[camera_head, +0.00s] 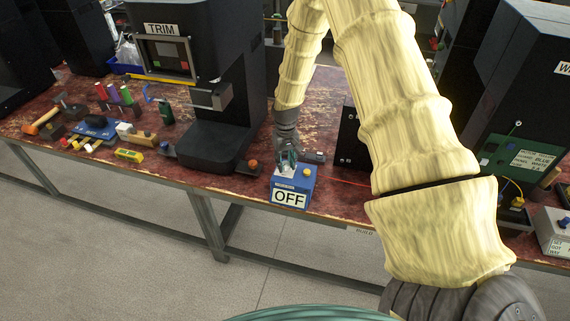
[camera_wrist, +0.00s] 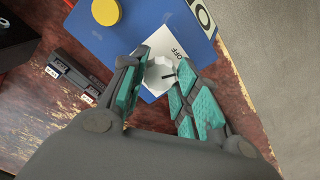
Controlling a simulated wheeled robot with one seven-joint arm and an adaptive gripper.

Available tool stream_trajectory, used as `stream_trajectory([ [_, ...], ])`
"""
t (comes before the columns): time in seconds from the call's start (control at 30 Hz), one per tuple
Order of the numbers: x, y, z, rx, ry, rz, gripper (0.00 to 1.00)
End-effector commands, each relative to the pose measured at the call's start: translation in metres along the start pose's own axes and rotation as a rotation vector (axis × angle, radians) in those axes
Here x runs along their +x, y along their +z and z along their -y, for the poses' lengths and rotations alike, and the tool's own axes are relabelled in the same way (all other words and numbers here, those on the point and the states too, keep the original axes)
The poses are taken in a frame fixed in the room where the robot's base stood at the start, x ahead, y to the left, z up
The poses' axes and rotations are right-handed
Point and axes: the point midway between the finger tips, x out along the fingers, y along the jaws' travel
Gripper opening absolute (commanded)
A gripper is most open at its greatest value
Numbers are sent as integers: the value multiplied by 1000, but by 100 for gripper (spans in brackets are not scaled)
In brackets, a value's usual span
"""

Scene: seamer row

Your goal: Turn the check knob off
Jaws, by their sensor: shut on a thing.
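The check knob (camera_wrist: 158,74) is a pale faceted knob with a dark pointer line, on a white plate (camera_wrist: 150,52) printed OFF. The plate is on top of a blue box (camera_head: 304,187) with a yellow button (camera_head: 306,172) and a front label reading OFF. The box stands at the front edge of the table. My gripper (camera_head: 288,160) reaches down onto the box from above. The head view hides most of the knob behind the fingers.
A black TRIM machine (camera_head: 212,120) stands left of the box, an orange-red knob (camera_head: 253,165) at its base. A small grey block (camera_head: 313,156) lies behind the box. Tools, including a hammer (camera_head: 42,122), lie at far left. A dark machine with a green panel (camera_head: 514,158) stands right.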

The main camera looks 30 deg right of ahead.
Motion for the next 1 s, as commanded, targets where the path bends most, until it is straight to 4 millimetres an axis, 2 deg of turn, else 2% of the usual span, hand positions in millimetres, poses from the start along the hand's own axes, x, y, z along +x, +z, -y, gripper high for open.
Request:
stream_trajectory([
  [0.2,2,1,-2,-173,1,3,6],
  [0.5,1,1,-2,-336,1,3,6],
  [1.0,0,1,-2,-403,1,3,6],
])
